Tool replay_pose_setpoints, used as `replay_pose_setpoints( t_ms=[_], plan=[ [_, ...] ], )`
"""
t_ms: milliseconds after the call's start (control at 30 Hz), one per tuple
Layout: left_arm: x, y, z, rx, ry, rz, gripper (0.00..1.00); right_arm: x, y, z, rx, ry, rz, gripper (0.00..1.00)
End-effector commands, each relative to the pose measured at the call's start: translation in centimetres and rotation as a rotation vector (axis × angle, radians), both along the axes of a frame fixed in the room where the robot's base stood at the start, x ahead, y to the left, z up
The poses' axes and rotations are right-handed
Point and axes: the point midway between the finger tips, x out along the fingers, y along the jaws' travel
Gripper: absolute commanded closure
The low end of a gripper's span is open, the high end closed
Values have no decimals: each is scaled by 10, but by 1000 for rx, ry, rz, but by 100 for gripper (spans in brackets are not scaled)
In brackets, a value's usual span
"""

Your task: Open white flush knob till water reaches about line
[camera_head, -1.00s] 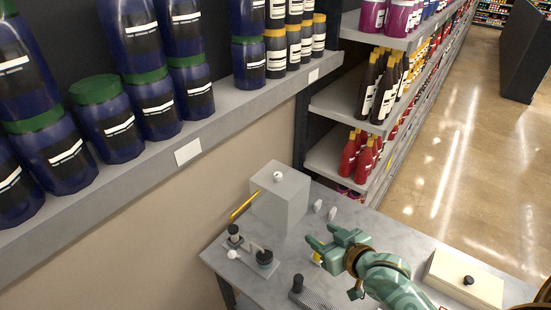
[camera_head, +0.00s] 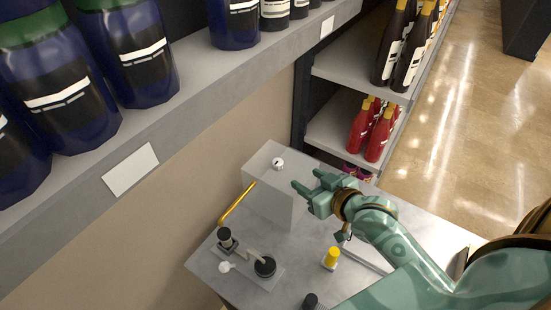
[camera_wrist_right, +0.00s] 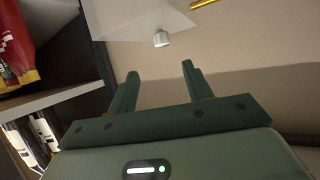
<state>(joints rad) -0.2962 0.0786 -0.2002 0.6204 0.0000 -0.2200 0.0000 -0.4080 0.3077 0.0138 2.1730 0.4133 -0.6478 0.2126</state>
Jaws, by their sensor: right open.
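A small white knob (camera_head: 278,164) sits on top of a grey box (camera_head: 270,203) at the back of the table. It also shows in the right wrist view (camera_wrist_right: 161,39), ahead of the fingers and roughly between them. My right gripper (camera_head: 307,180) is to the right of the knob, close to the box, with its fingers pointing at it. The fingers are apart and empty, and a gap to the knob shows. A second white knob (camera_head: 226,266) is at the pump fitting with black knobs (camera_head: 264,266). No water level or line can be made out. My left gripper is out of view.
A yellow pipe (camera_head: 236,203) rises at the box's left side. A yellow-topped piece (camera_head: 331,257) stands on the grey table (camera_head: 215,285). Shelves with red bottles (camera_head: 378,135) are behind to the right, and a ledge with blue jars (camera_head: 60,85) runs along the left.

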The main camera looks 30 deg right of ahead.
Motion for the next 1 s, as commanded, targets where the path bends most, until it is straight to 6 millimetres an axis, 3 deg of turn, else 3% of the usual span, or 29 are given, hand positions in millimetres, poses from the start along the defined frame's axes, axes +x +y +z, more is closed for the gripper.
replay_pose_setpoints(
  t_ms=[367, 600, 800, 1000],
  plan=[
    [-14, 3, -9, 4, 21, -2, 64, 82, 12, -34, 1, -1, 0, 50],
    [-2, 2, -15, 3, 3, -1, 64, 124, 18, -52, 0, -1, 0, 50],
    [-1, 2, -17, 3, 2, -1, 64, 138, 20, -57, 0, 0, 0, 50],
    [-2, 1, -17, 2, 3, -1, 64, 139, 20, -58, 0, 0, 0, 50]
  ],
)
